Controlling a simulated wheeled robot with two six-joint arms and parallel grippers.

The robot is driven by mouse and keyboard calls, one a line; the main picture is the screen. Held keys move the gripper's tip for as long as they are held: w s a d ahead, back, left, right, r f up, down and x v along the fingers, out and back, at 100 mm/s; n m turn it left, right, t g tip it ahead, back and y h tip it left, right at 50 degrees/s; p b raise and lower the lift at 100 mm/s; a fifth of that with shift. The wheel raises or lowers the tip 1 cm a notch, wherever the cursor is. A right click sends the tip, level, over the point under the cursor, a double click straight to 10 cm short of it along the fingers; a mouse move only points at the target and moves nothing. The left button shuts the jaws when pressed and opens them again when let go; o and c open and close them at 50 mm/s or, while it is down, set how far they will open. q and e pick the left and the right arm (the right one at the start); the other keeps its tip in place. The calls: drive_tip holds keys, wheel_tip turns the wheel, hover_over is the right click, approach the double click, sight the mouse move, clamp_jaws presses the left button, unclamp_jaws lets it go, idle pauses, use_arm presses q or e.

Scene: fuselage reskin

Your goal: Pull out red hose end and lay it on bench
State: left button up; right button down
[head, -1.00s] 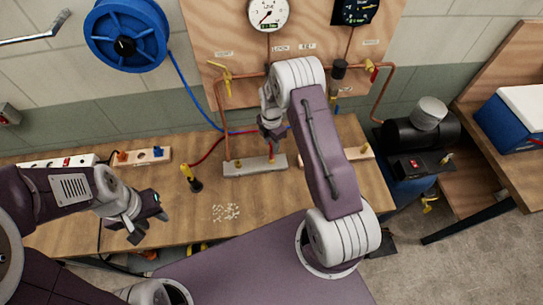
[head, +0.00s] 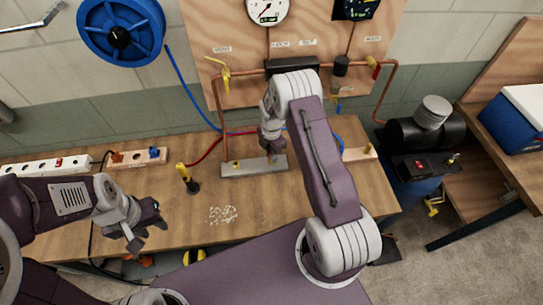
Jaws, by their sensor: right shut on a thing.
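The red hose (head: 207,151) runs from beside a yellow-handled black fitting (head: 188,178) on the bench (head: 170,225), up past a copper pipe and right toward my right gripper. My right gripper (head: 273,155) is shut, with its tips at the right end of a grey metal manifold bar (head: 240,169). It appears to hold the red hose end, but the jaws are small and the held part is mostly hidden. My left gripper (head: 148,226) is open and empty above the bench's front left, apart from the hose.
A blue hose (head: 183,88) hangs from a blue reel (head: 118,38) to the bench. Copper pipes, gauges and a yellow valve (head: 225,75) are on the wall panel behind. Small pale bits (head: 222,214) lie on the bench. Bare bench surrounds them.

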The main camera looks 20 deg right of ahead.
drive_tip(key=shift+r, duration=0.15)
drive_tip(key=shift+r+p, duration=0.9)
drive_tip(key=shift+r, duration=0.3)
drive_tip(key=shift+r+p, duration=1.1)
drive_tip(key=shift+r, duration=0.45)
drive_tip(key=shift+f, duration=0.1)
